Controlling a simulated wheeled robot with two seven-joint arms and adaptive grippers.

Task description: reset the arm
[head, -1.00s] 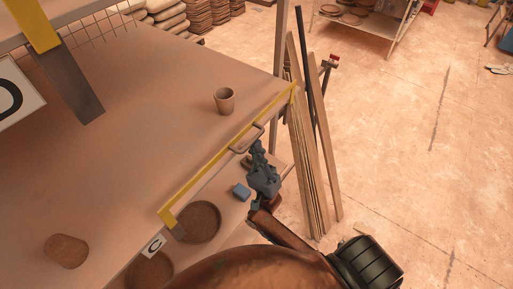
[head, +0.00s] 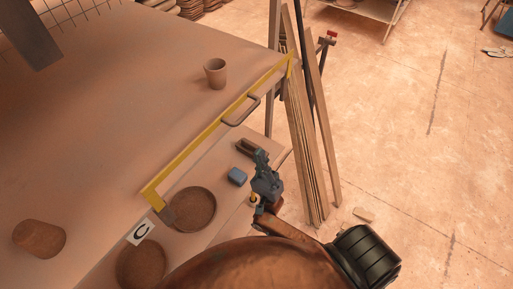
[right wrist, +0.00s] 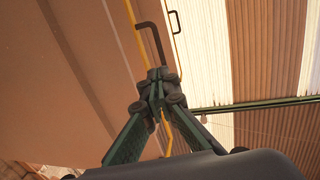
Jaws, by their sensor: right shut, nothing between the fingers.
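My right gripper (head: 262,158) is shut and empty. In the head view it is above the lower shelf, in front of the yellow-edged panel and a little below its handle (head: 241,110). It is apart from the handle. In the right wrist view the closed fingertips (right wrist: 158,75) show at the centre, with a dark bent handle (right wrist: 150,40) beyond them. My left gripper is in neither view.
A cup (head: 215,73) stands on the large brown surface (head: 130,110), and another pot (head: 39,238) lies at left. On the shelf are a blue block (head: 237,176) and round dishes (head: 190,209). Long boards (head: 304,130) lean at the right. Open floor (head: 420,150) lies beyond.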

